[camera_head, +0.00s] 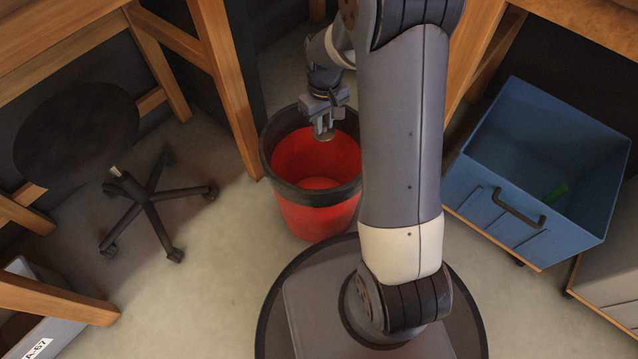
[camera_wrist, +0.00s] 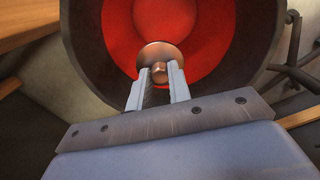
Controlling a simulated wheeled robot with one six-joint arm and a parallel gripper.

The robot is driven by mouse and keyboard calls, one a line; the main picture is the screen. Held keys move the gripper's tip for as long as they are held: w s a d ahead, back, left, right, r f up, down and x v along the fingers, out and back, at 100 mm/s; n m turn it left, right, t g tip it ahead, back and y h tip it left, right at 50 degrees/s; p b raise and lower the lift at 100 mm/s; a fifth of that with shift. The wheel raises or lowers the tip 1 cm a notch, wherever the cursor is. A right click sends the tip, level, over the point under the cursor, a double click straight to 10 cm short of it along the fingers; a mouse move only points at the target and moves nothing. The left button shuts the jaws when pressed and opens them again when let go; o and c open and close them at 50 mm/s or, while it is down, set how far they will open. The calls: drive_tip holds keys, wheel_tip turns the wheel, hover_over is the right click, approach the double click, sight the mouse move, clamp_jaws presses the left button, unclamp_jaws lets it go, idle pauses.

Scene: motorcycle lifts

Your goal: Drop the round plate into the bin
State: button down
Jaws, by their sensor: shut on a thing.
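The round plate (camera_wrist: 160,53) is a small copper-coloured disc with a knob in its middle. In the wrist view my gripper (camera_wrist: 160,78) is shut on it at the knob. The bin (camera_head: 316,205) is a red bucket with a dark rim, standing on the floor. In the head view my gripper (camera_head: 323,131) is over the bin's mouth, and the plate (camera_head: 324,136) shows small and dark below the fingers. In the wrist view the bin's red inside (camera_wrist: 205,30) lies behind the plate. I cannot tell how far the plate is above the bin's floor.
A black stool (camera_head: 78,135) with a wheeled base stands left of the bin.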

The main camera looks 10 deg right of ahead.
drive_tip(key=shift+f+b, duration=0.7)
drive_tip(key=shift+f, duration=0.65)
drive_tip(key=c, duration=1.2)
unclamp_jaws()
drive_tip(key=shift+c, duration=0.2)
drive_tip(key=shift+r, duration=0.1)
wheel_tip(320, 180, up, 11)
drive_tip(key=p, duration=0.5)
